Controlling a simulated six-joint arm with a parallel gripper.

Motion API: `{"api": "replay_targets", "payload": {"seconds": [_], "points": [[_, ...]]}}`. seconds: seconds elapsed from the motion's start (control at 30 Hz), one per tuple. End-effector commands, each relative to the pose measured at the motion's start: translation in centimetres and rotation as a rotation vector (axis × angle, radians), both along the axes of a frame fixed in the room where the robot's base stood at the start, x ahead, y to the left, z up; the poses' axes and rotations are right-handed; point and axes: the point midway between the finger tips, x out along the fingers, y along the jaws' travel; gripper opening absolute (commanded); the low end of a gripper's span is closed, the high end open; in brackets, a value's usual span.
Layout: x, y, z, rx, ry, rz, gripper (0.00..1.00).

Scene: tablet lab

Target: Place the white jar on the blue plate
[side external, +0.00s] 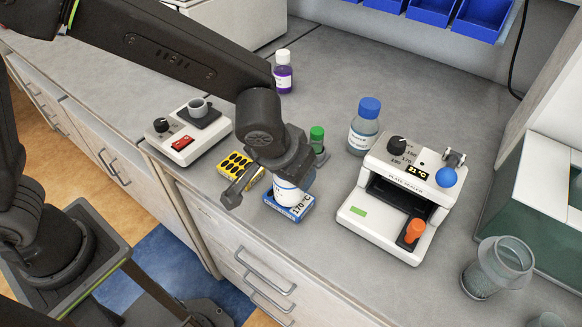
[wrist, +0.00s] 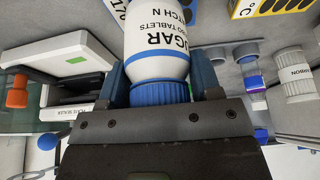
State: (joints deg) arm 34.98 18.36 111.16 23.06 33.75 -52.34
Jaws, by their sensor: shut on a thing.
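The white jar (side external: 286,191) has a blue cap and a printed label. In the wrist view the jar (wrist: 158,52) lies between the two fingers, its cap toward my palm. My gripper (wrist: 160,80) is shut on it around the cap end. In the side view my gripper (side external: 268,180) hides the jar's upper part. The blue plate (side external: 289,207), marked 170 °C, is directly below the jar on the bench; I cannot tell whether they touch. A corner of the plate's label (wrist: 118,12) shows at the top of the wrist view.
A yellow plate with black wells (side external: 234,164) lies just left of the blue plate. A plate sealer (side external: 375,215) stands to the right, with a blue-capped bottle (side external: 364,135) behind it. A green-capped vial (side external: 317,140) is close behind my gripper. Bench front is clear.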

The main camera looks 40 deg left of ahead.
Motion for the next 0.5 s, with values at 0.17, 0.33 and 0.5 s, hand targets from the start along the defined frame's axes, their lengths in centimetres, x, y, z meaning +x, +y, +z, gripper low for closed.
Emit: {"api": "replay_targets", "payload": {"seconds": [0.17,0.33,0.5], "points": [[0.01,0.01,-0.05,0.000,0.000,0.000,0.32],[0.00,0.02,-0.27,0.001,0.000,0.000,0.66],[0.01,0.02,-0.26,0.001,0.000,0.000,0.82]]}}
